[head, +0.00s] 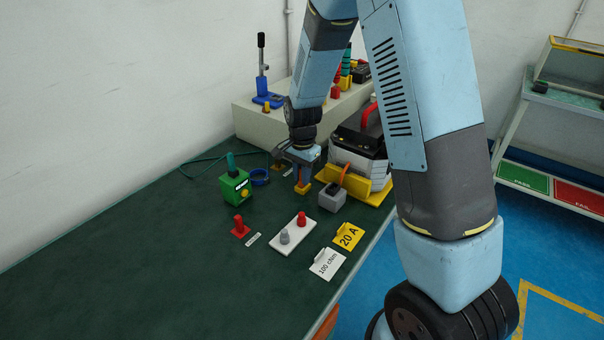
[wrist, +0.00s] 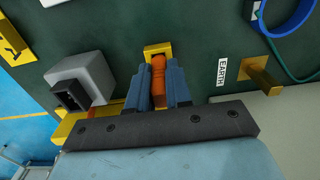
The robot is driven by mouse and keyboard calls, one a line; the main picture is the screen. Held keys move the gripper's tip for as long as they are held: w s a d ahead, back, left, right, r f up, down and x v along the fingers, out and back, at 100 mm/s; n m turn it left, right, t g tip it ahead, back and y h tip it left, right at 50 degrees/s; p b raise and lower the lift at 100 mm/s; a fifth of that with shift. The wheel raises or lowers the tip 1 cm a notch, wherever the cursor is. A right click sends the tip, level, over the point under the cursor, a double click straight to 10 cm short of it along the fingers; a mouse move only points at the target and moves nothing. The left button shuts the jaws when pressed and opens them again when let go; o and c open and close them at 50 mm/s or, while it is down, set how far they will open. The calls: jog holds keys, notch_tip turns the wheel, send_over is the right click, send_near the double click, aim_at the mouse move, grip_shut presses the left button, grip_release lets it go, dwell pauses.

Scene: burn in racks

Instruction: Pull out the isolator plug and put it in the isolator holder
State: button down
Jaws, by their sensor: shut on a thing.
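The orange isolator plug (wrist: 158,78) is between the two fingers of my gripper (wrist: 158,92), which is shut on it. In the head view my gripper (head: 303,172) points down, with the orange plug (head: 304,180) below it. The plug's lower end is at a small yellow holder (head: 303,189), which also shows in the wrist view (wrist: 157,48). How deep the plug sits in it is hidden. A grey box (head: 331,201) with a dark socket (wrist: 70,96) stands just beside the holder, apart from the plug.
A battery (head: 358,155) on a yellow tray stands close behind the grey box. A brass post (wrist: 262,76) by an EARTH label is on the other side. A green box (head: 235,188), blue ring (head: 260,177) and white plate (head: 280,241) stand nearby. The front left bench is clear.

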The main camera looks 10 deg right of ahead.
jog(key=shift+f, duration=0.4)
jog(key=c, duration=1)
grip_release()
jog(key=shift+o, duration=0.2)
jog(key=shift+r, duration=0.1)
notch_tip(320, 180, up, 14)
jog(key=shift+f, duration=0.25)
